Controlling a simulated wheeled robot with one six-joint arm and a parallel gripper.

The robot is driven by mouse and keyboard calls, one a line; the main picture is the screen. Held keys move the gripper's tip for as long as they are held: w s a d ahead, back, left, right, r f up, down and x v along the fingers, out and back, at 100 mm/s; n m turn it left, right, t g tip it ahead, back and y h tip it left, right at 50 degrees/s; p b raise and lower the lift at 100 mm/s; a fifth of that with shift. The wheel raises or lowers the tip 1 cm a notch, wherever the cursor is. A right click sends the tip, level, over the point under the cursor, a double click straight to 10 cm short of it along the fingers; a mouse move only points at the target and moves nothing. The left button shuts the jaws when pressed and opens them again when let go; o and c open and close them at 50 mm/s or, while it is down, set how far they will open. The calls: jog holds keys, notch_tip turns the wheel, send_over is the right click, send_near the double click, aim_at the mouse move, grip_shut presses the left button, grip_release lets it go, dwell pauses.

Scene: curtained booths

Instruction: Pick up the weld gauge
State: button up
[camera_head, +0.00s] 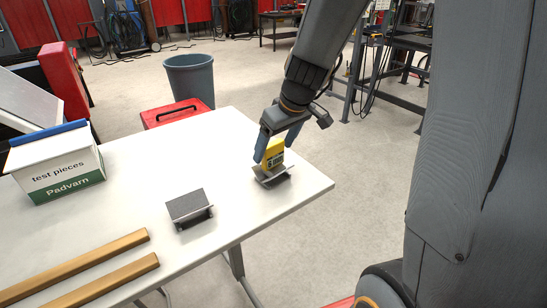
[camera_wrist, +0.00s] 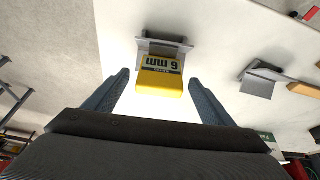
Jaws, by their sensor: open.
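The weld gauge (camera_head: 273,155) is a small yellow block with a dark-and-white label. It stands in a grey metal holder (camera_head: 272,177) near the right edge of the white table. In the wrist view the yellow gauge (camera_wrist: 160,78) reads "6 mm" upside down, with its grey holder (camera_wrist: 164,43) beyond it. My gripper (camera_head: 268,155) is open, with its blue-grey fingers at the gauge. In the wrist view the fingers of my gripper (camera_wrist: 158,95) lie to either side of the gauge's near end, with a gap visible on both sides.
A second grey holder (camera_head: 189,207) stands left of the gauge on the white table (camera_head: 150,170). Two wooden bars (camera_head: 90,270) lie at the front left. A "test pieces" box (camera_head: 60,170) stands at the back left. A red case (camera_head: 176,113) and grey bin (camera_head: 190,78) are behind the table.

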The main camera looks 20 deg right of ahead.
jog(key=shift+x, duration=1.15)
jog(key=shift+c, duration=0.6)
jog(key=c, duration=1.2)
jog(key=shift+c, duration=0.2)
jog(key=shift+r, duration=0.15)
